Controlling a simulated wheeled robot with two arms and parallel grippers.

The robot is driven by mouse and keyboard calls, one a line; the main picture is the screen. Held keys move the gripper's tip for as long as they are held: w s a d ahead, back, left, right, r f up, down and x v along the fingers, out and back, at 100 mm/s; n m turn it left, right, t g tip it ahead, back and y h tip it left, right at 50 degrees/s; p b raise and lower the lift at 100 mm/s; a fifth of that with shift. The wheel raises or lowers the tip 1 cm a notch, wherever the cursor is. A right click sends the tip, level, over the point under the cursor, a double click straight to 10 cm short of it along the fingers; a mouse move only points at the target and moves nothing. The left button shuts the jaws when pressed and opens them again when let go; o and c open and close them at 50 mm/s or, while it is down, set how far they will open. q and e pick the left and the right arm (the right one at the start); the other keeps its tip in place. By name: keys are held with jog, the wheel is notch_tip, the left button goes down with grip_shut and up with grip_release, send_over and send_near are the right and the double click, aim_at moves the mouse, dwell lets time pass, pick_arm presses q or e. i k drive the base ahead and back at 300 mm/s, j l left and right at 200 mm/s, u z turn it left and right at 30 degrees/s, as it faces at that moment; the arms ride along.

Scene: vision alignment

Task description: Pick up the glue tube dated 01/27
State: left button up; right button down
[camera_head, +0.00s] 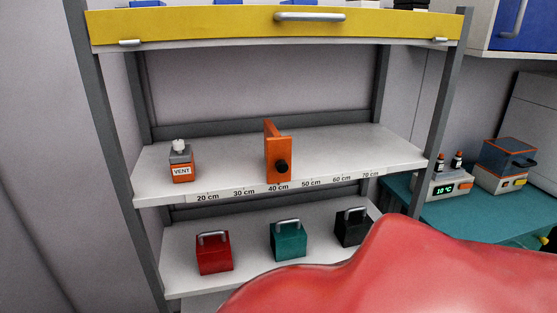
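I see no glue tube and no 01/27 date in the head view. Neither of my grippers is in view. A large glossy red shape (390,270) fills the lower right foreground. I cannot tell what it is, and it hides part of the lower shelf and the counter. Two small dark bottles (450,163) with reddish bands stand in a white device (436,188) reading 10 °C at the right. Their labels are too small to read.
An upper shelf (225,160) with a cm scale holds an orange VENT box (181,168) and an upright orange block (278,150) with a black knob. Red (213,256), teal (288,243) and black (351,230) handled boxes stand below. A yellow drawer (200,25) is above.

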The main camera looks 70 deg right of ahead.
aim_at(456, 162)
jog(key=z, duration=0.45)
jog(key=l+z, duration=0.15)
jog(key=z, duration=0.75)
jog(key=l+z, duration=0.2)
jog(key=z, duration=0.25)
jog(key=l+z, duration=0.35)
jog(key=i+l+z, duration=0.1)
jog(key=l+z, duration=0.25)
jog(key=i+l+z, duration=0.1)
jog(key=l+z, duration=0.25)
jog(key=i+l, duration=0.2)
jog(key=l, duration=0.2)
jog(key=i+l+z, duration=0.1)
jog(key=i+l, duration=0.15)
jog(key=l, duration=0.15)
